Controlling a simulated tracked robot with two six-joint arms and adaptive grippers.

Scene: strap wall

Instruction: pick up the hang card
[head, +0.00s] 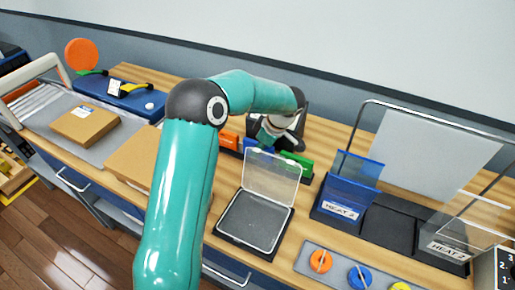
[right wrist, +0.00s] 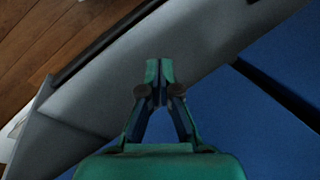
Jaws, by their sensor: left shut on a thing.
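My left gripper (head: 283,136) reaches down at the row of coloured pieces behind the clear-lidded box. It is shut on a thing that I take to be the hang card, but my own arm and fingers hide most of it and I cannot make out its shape. A blue piece (head: 258,146) shows just below the gripper, between an orange piece (head: 229,140) and a green piece (head: 297,162). My right gripper (right wrist: 153,82) is shut with nothing visible between its fingertips.
An open black box with a clear lid (head: 250,220) stands in front of the row. Cardboard boxes (head: 85,124) lie left. Bare wood (head: 335,135) shows behind.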

